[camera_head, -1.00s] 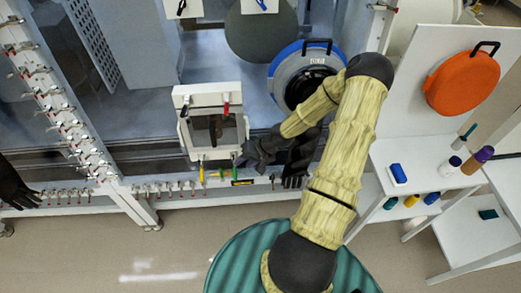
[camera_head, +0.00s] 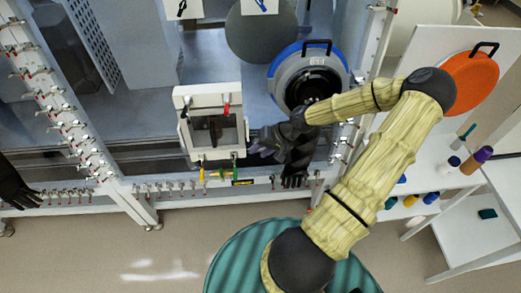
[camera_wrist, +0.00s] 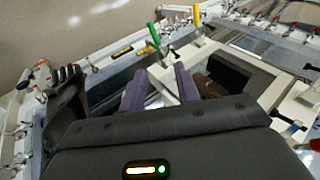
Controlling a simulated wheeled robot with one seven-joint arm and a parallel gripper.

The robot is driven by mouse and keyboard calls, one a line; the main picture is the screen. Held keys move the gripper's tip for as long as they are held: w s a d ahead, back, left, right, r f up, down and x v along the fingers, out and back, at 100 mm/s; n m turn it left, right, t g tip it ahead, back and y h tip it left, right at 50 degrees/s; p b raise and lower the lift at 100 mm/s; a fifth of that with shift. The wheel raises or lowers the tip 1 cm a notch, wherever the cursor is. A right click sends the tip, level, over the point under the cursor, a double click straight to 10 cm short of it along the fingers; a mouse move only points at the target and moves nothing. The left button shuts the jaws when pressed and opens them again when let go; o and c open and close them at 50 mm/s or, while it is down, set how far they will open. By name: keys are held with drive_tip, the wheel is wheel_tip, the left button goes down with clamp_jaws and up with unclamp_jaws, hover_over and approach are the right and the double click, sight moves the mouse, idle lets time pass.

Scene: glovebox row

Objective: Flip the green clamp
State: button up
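The green clamp (camera_head: 234,156) is on the front edge of the white box-like port with a window. In the wrist view its green handle (camera_wrist: 153,35) stands up, just beyond the fingertips. My gripper (camera_head: 253,150) is to the right of the clamp in the head view, a short gap away. In the wrist view the two purple fingers of my gripper (camera_wrist: 159,69) are spread apart with nothing held between them. The clamp's lower metal part is small and hard to make out.
A yellow-handled clamp (camera_head: 202,172) is close on the left of the green one. The white port (camera_head: 182,98) has a red-handled clamp (camera_head: 227,108) at its far side. A black glove (camera_head: 296,172) hangs just right of my gripper. A row of red-tipped clamps (camera_head: 165,188) lines the front rail.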

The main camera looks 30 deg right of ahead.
drive_tip(key=c, duration=0.3)
drive_tip(key=shift+s+a+f, duration=0.1)
drive_tip(key=shift+a+f, duration=0.05)
drive_tip(key=shift+a, duration=0.05)
clamp_jaws()
drive_tip(key=s+a+f+n+g+h+b, duration=0.1)
drive_tip(key=s+a+n+g+h+b, duration=0.2)
drive_tip(key=s+a+g+b, duration=0.15)
drive_tip(key=s+a+r+n+t+h+b, duration=0.2)
drive_tip(key=s+a+r+b, duration=0.2)
drive_tip(key=a+r, duration=0.5)
drive_tip(key=shift+s+t, duration=0.25)
drive_tip(key=shift+t, duration=0.1)
